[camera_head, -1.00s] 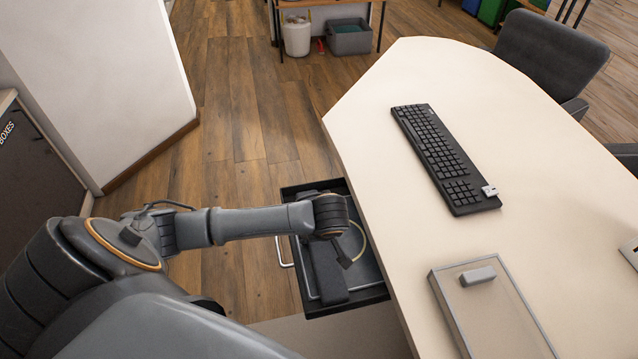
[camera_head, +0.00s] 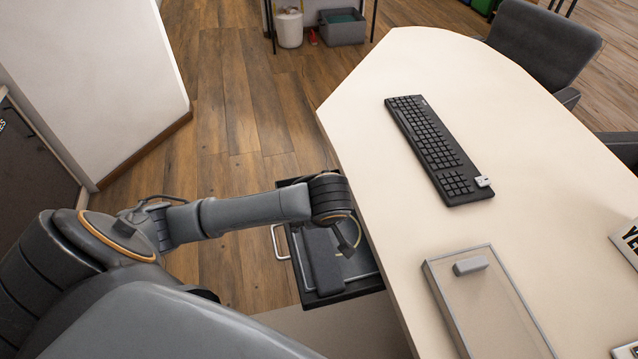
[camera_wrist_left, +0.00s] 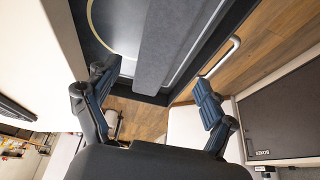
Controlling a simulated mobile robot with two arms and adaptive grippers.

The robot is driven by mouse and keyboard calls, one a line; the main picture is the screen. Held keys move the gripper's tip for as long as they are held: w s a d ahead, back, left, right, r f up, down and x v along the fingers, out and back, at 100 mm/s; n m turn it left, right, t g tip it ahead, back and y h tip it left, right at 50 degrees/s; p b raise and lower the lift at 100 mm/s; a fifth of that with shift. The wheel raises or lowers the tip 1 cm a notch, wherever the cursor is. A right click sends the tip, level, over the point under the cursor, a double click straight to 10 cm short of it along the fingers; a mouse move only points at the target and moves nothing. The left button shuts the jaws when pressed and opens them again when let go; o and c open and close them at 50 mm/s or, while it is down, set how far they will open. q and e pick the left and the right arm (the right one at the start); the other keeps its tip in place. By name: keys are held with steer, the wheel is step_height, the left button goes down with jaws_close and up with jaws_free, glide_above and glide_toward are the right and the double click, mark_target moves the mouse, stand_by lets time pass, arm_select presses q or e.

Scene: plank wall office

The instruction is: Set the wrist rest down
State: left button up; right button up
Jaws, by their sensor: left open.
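The wrist rest, a long dark grey padded bar (camera_head: 323,262), lies in the open black drawer (camera_head: 347,293) beside the desk. It also shows in the left wrist view (camera_wrist_left: 172,42), lying lengthwise in the drawer. My left gripper (camera_head: 347,240) is over the drawer, partly hidden by its own wrist in the head view. In the left wrist view its two blue-padded fingers (camera_wrist_left: 154,90) are spread wide with nothing between them. The wrist rest lies beyond the fingertips, apart from them. My right gripper is not in view.
The pale desktop (camera_head: 385,165) overhangs right beside the drawer. It holds a black keyboard (camera_head: 435,145) and a shallow grey-edged tray (camera_head: 505,320) with a small grey block (camera_head: 470,265). The drawer's handle (camera_head: 278,243) faces left. The wooden floor (camera_head: 235,120) beyond is clear.

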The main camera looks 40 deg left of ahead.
arm_select(q)
steer(key=shift+v, duration=2.05)
